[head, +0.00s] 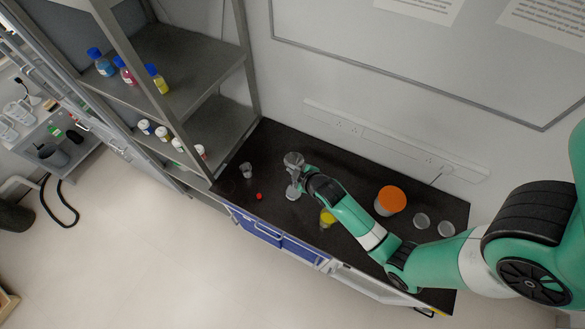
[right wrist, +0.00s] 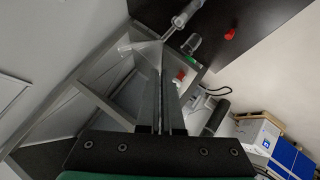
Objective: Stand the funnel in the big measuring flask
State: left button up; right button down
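The clear funnel (head: 293,159) shows in the head view above the big measuring flask (head: 293,190), which stands upright on the black bench. My right gripper (head: 305,176) is beside them on the right. In the right wrist view, the funnel (right wrist: 138,47) is at the tips of my right gripper (right wrist: 158,72), whose fingers are close together on it. The flask's neck (right wrist: 174,29) points towards the funnel there. I cannot tell whether the funnel's stem is inside the neck. My left gripper is in neither view.
A small glass vessel (head: 246,170) and a red item (head: 259,196) are left of the flask. A yellow item (head: 327,217), an orange-lidded jar (head: 391,199) and clear dishes (head: 421,220) are to the right. A grey shelf unit (head: 190,62) stands at the bench's left end.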

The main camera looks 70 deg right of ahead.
jog(key=shift+f+b, duration=1.55)
jog(key=shift+f, duration=0.45)
dwell(0.4)
jog(key=c, duration=1)
grip_release()
jog(key=p+v, duration=0.1)
jog(key=v, duration=1)
jog(key=shift+s+a+r+p, duration=0.15)
jog(key=shift+r+p, duration=0.1)
jog(key=shift+p, duration=0.05)
